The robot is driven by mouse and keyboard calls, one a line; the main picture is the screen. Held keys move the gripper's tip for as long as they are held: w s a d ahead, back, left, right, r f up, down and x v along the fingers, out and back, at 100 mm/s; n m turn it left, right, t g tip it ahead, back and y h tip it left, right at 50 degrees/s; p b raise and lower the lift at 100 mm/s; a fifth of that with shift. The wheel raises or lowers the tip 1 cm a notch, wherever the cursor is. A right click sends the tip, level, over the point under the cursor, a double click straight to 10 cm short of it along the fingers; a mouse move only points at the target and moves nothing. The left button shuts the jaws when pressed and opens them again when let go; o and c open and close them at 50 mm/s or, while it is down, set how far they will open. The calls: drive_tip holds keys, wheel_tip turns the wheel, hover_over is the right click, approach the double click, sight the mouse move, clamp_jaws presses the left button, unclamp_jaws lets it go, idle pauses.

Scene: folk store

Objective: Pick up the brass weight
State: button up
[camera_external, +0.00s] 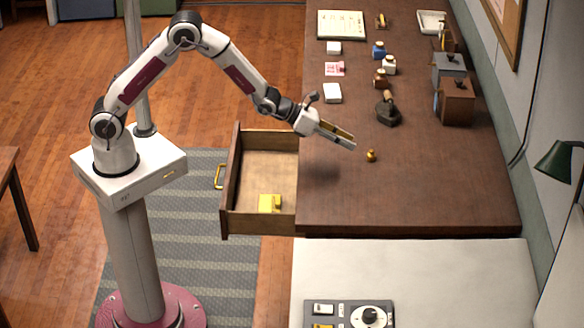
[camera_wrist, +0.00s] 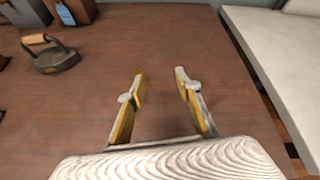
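The brass weight (camera_external: 371,156) is a small golden piece standing upright on the dark wooden counter (camera_external: 430,185) in the external view. My gripper (camera_external: 353,143) is above the counter, just to the left of the weight in that picture and apart from it. In the wrist view my gripper (camera_wrist: 160,73) has its two fingers spread, with only bare wood showing between them. I cannot make out the weight in the wrist view.
A flat iron (camera_external: 387,110) stands behind the weight; it also shows in the wrist view (camera_wrist: 51,55). Brown and grey boxes (camera_external: 456,102) line the wall side. An open drawer (camera_external: 232,190) with a yellow object (camera_external: 270,203) juts out left. The counter's near right is clear.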

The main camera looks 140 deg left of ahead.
drive_tip(key=m, duration=0.2)
approach(370, 151)
drive_tip(key=shift+w+a+f+y, duration=0.15)
drive_tip(key=shift+w+a+f, duration=0.2)
drive_tip(key=shift+a, duration=0.1)
drive_tip(key=shift+w+a+f+y, duration=0.15)
drive_tip(key=shift+w+a+f, duration=0.2)
drive_tip(key=shift+a, duration=0.15)
drive_tip(key=shift+w, duration=0.1)
drive_tip(key=shift+x, duration=1.2)
drive_tip(key=shift+x, duration=2.6)
drive_tip(key=shift+w+d, duration=0.15)
clamp_jaws()
